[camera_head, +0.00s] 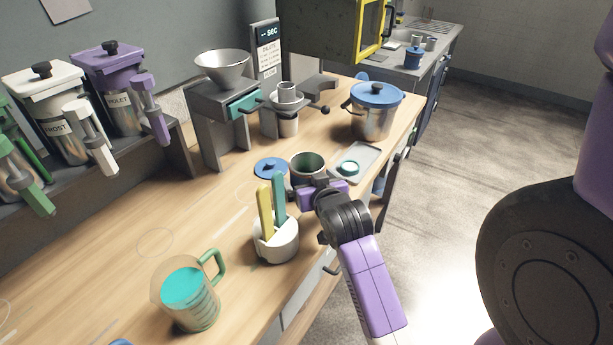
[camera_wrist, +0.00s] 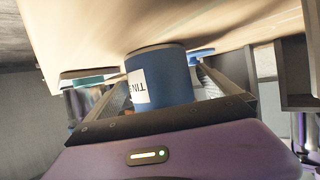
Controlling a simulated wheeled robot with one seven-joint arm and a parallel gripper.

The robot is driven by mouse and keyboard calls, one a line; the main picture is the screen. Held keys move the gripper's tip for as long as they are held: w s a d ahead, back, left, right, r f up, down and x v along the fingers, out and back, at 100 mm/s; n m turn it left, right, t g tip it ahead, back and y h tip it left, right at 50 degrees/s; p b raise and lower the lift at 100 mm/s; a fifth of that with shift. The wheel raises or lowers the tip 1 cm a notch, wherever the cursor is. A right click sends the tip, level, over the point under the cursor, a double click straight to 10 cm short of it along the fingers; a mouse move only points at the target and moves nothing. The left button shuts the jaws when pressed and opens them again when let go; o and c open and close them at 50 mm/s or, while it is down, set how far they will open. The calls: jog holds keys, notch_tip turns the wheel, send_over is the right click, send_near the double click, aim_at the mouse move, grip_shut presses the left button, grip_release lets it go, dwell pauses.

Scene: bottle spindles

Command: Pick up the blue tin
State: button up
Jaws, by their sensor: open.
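The blue tin (camera_head: 306,178) stands open-topped on the wooden counter, with a greenish inside showing in the head view. In the wrist view the blue tin (camera_wrist: 172,82) has a white label and sits between my two fingers. My gripper (camera_head: 318,186) is at the tin's near side, low by the counter. In the wrist view my gripper (camera_wrist: 165,95) is open, with one finger on each side of the tin. I cannot tell whether either finger touches it. The tin's lower near side is partly hidden by my gripper.
A blue lid (camera_head: 271,168) lies left of the tin. A white holder (camera_head: 275,243) with yellow and teal handles stands close in front. A steel pot (camera_head: 374,118) stands behind, and a measuring jug (camera_head: 188,295) nearer left.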

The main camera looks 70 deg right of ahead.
jog(key=shift+x, duration=1.15)
jog(key=c, duration=1.4)
jog(key=shift+r, duration=0.2)
notch_tip(320, 180, up, 20)
jog(key=p, duration=0.1)
jog(key=shift+p, duration=0.4)
jog(key=shift+f, duration=0.15)
